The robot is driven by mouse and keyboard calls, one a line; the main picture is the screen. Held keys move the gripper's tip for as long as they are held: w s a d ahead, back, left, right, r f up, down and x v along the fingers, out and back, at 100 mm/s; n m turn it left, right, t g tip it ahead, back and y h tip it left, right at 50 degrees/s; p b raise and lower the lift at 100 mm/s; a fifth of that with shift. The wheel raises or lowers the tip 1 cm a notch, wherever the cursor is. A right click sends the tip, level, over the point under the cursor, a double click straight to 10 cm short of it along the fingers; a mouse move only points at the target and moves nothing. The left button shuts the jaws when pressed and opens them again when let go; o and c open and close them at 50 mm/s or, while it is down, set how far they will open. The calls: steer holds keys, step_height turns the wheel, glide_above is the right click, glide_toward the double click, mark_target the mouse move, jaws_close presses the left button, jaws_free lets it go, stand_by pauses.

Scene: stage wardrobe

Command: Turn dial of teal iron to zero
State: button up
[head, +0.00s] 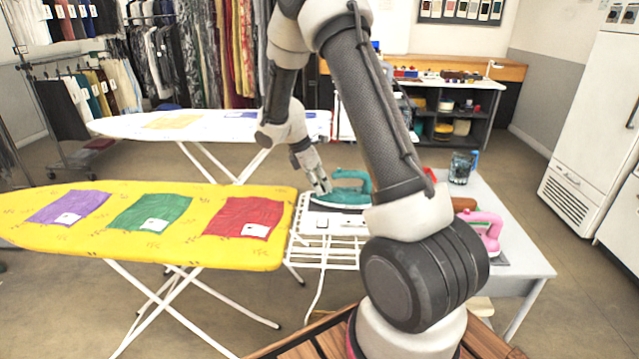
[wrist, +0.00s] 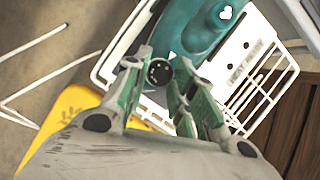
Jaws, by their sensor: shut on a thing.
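The teal iron (head: 345,194) rests on the white rack at the end of the yellow ironing board. In the wrist view its teal body (wrist: 190,30) fills the top middle, with a white heart mark on it. Its dark round dial (wrist: 159,72) sits between the fingertips of my gripper (wrist: 165,75). My gripper (head: 322,187) reaches the iron from the left in the head view and is shut on the dial. The dial's markings are too small to read.
The yellow ironing board (head: 190,193) holds purple, green and red cloths. A pink iron (head: 487,232) and a dark cup (head: 462,167) stand on the grey table (head: 520,262) to the right. A white ironing board (head: 215,125) stands behind. Open floor lies at the right.

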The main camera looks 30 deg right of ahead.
steer(key=shift+s+n+t, duration=0.1)
steer(key=shift+n+t, duration=0.4)
steer(key=shift+n, duration=0.6)
steer(key=o, duration=1.1)
steer(key=shift+c, duration=0.2)
steer(key=v, duration=1.2)
